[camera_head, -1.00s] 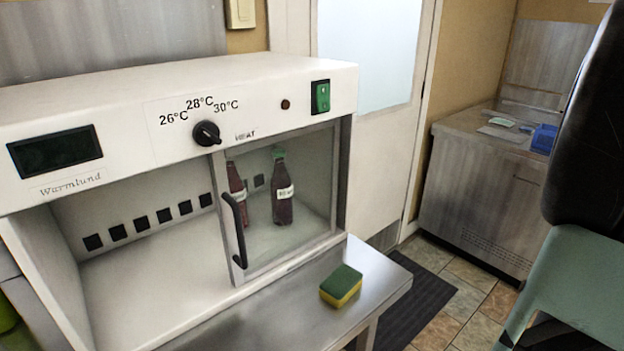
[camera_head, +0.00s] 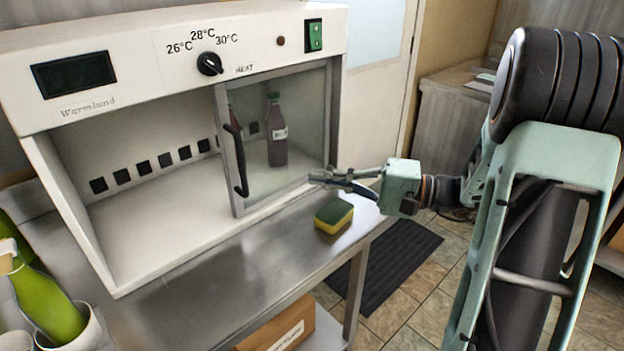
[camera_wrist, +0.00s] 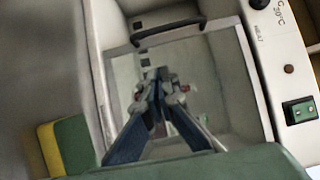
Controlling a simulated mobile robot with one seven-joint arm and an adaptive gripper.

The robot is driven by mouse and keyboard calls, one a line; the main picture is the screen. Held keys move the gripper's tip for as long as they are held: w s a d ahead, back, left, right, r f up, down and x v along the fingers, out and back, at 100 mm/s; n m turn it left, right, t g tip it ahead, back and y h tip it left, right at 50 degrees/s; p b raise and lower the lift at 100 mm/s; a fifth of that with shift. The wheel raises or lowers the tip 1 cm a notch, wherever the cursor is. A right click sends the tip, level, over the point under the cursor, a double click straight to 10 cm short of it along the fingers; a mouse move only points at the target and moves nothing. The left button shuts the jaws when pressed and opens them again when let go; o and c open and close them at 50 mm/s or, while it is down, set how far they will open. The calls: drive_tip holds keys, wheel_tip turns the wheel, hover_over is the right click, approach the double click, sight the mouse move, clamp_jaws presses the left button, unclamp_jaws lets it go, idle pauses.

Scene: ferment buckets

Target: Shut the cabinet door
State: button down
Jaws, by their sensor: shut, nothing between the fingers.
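The white cabinet (camera_head: 75,115) stands on a steel table with its left half open. Its framed glass door (camera_head: 305,115) covers the right half. The black curved door handle (camera_head: 238,160) is on the door's left edge; it also shows at the top of the wrist view (camera_wrist: 190,27). My gripper (camera_head: 314,178) is right of the handle, by the lower right of the door. In the wrist view my gripper (camera_wrist: 160,78) has its fingertips together and empty, with the glass behind them. I cannot tell whether it touches the glass.
A green and yellow sponge (camera_head: 333,216) lies on the steel table (camera_head: 215,285), below my gripper. Dark bottles (camera_head: 276,140) stand behind the glass. A green bottle (camera_head: 45,305) in a white container is at lower left. The table's front left is clear.

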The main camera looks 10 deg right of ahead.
drive_tip(key=w+a, duration=0.1)
drive_tip(key=a, duration=1)
drive_tip(key=shift+w, duration=0.15)
